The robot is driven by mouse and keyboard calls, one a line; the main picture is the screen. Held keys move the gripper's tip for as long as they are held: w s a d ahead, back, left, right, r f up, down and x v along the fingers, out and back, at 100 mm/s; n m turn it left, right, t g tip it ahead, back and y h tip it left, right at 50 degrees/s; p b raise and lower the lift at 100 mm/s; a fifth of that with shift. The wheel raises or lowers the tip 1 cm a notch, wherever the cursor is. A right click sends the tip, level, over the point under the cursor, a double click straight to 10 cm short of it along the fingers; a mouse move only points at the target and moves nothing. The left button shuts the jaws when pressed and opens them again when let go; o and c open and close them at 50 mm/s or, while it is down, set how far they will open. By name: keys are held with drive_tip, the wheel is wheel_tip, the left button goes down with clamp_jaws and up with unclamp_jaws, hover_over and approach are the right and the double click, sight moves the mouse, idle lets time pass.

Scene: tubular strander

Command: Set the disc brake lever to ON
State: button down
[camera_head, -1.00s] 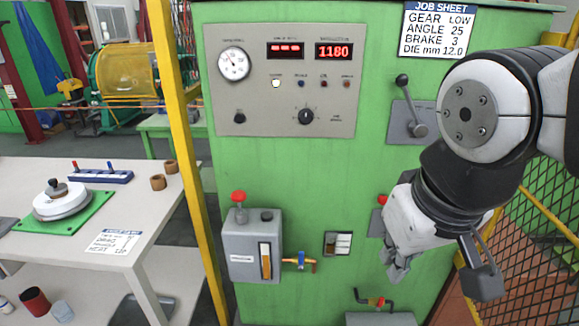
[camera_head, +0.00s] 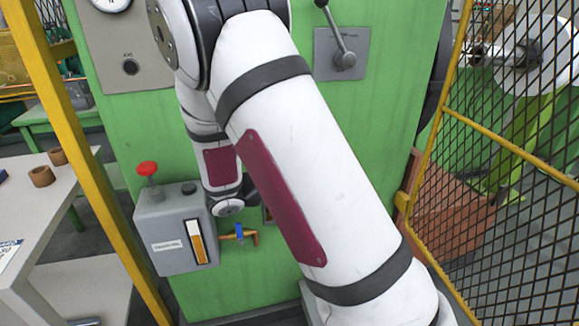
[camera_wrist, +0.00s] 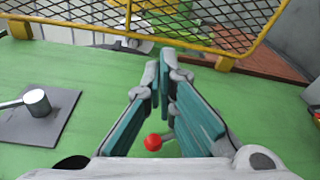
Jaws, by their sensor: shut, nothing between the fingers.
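A red ball knob (camera_wrist: 153,142) on a short stem shows in the wrist view, low between my gripper's fingers, in front of the green panel. It may belong to the disc brake lever; no label is readable, and my arm hides that spot in the head view. My gripper (camera_wrist: 162,86) is shut and empty, its fingertips together beyond the knob. Whether a finger touches the knob I cannot tell. Another lever (camera_head: 345,57), on a grey plate, has its handle pointing up and left; its hub (camera_wrist: 38,101) shows at the left of the wrist view.
A yellow-framed mesh fence (camera_head: 510,150) closes the right side and crosses the top of the wrist view. A yellow post (camera_head: 90,150) and a table (camera_head: 50,205) stand at left.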

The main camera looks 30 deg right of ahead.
drive_tip(key=w+a+f+n+t+h+b, duration=0.3)
drive_tip(key=w+f+n+t, duration=0.3)
drive_tip(key=w+f+t, duration=0.4)
drive_tip(key=shift+w+a+f+h+b, duration=0.35)
drive_tip(key=shift+w+f, duration=0.15)
drive_tip(key=shift+w, duration=0.65)
drive_tip(key=x, duration=1)
drive_tip(key=shift+b, duration=0.35)
drive_tip(key=shift+s+d+r+p, duration=0.1)
drive_tip(key=shift+d+r+p, duration=0.2)
drive_tip(key=shift+p, duration=0.2)
